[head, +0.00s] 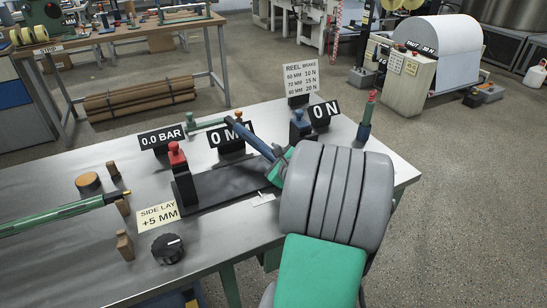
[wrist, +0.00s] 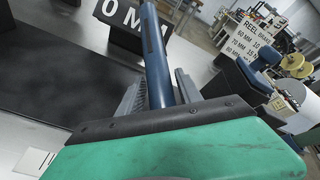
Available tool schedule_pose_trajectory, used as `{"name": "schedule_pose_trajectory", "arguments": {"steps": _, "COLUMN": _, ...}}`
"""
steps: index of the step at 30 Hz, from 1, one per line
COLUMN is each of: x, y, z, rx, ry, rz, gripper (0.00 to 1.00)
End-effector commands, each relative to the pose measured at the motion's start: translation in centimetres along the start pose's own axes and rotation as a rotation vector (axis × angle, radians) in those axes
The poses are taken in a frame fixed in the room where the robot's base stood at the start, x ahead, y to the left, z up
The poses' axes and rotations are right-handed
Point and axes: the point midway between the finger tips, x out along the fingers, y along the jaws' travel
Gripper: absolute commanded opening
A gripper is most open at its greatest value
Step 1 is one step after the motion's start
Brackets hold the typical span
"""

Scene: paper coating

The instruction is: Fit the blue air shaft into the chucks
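The blue air shaft (head: 250,136) slants across the space above the bench, its far end near the 0 MM sign. My gripper (wrist: 160,92) holds its near part between two grey ribbed fingers; the shaft (wrist: 154,45) points up and away in the wrist view. One chuck stand (head: 182,180) is black with a red top, left of the shaft. The other chuck stand (head: 299,127) has a blue top, behind and right of my gripper. The shaft is apart from the red-topped stand. My arm hides part of the bench between the stands.
A green shaft (head: 60,216) rests at left near small wooden blocks. A black knob (head: 168,248) and a SIDE LAY card (head: 158,214) are in front. Signs reading 0.0 BAR (head: 161,139) and 0 N (head: 324,113) stand behind.

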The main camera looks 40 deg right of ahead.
Motion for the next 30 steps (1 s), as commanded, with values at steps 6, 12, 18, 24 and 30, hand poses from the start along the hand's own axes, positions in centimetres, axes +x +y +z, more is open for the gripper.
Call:
{"name": "schedule_pose_trajectory", "arguments": {"steps": 6, "x": -0.01, "y": 0.02, "z": -0.01, "rx": 0.0, "ry": 0.0, "rz": 0.0, "gripper": 0.23}}
{"name": "schedule_pose_trajectory", "arguments": {"steps": 12, "x": -0.02, "y": 0.02, "z": -0.01, "rx": 0.0, "ry": 0.0, "rz": 0.0, "gripper": 0.07}}
{"name": "schedule_pose_trajectory", "arguments": {"steps": 18, "x": -0.02, "y": 0.01, "z": -0.01, "rx": 0.0, "ry": 0.0, "rz": 0.0, "gripper": 0.0}}
{"name": "schedule_pose_trajectory", "arguments": {"steps": 24, "x": -0.02, "y": 0.01, "z": -0.01, "rx": -0.001, "ry": 0.0, "rz": 0.0, "gripper": 0.0}}
{"name": "schedule_pose_trajectory", "arguments": {"steps": 30, "x": -0.02, "y": 0.02, "z": -0.01, "rx": -0.001, "ry": 0.0, "rz": 0.001, "gripper": 0.0}}
